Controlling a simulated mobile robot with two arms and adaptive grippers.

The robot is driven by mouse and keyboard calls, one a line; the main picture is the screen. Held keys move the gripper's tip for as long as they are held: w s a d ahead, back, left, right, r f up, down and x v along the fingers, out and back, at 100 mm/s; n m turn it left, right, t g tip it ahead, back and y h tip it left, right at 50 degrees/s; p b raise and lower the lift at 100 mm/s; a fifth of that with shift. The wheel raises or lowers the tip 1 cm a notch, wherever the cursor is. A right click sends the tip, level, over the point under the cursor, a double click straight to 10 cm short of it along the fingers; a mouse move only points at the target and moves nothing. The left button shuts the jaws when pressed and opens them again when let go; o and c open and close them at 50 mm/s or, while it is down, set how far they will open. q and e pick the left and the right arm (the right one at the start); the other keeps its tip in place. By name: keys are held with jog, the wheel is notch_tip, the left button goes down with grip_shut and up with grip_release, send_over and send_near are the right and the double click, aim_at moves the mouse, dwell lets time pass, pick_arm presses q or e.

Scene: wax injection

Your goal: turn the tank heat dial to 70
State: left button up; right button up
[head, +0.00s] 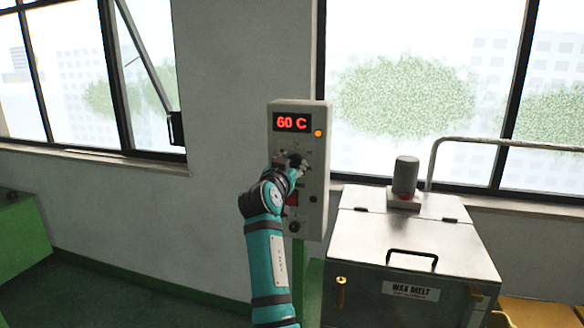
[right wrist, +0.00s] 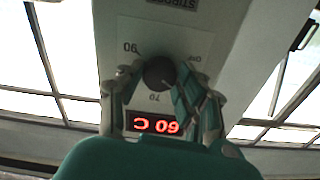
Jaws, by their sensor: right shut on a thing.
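The control box (head: 315,160) stands on a green post between the windows. Its red display (head: 292,122) reads 60 C, and the display also shows upside down in the right wrist view (right wrist: 153,124). The dark round heat dial (right wrist: 158,73) is on the box face, with 90 and 70 printed around it. In the head view my gripper covers the dial. My right gripper (head: 290,165) is at the box face; in the right wrist view its fingers (right wrist: 153,82) are shut on the dial, one on each side. The dial's pointer is not clear. My left gripper is not in view.
An orange lamp (head: 317,133) glows beside the display. A red switch (head: 292,198) and a dark knob (head: 313,199) sit lower on the box. The wax melt tank (head: 400,245), with a motor (head: 405,175) on its lid, stands close on the right. A green cabinet (head: 22,232) is at far left.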

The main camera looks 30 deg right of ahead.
jog(key=m+b, duration=0.5)
jog(key=b, duration=0.2)
jog(key=shift+f+b, duration=0.2)
jog(key=shift+b, duration=0.2)
jog(key=m+b, duration=0.2)
jog(key=m, duration=0.1)
jog(key=shift+r+m, duration=0.15)
jog(key=shift+m, duration=0.15)
jog(key=shift+r+m+b, duration=0.1)
jog(key=shift+m+b, duration=0.8)
jog(key=shift+m, duration=0.7)
jog(key=o, duration=1.1)
jog(key=shift+o, duration=0.2)
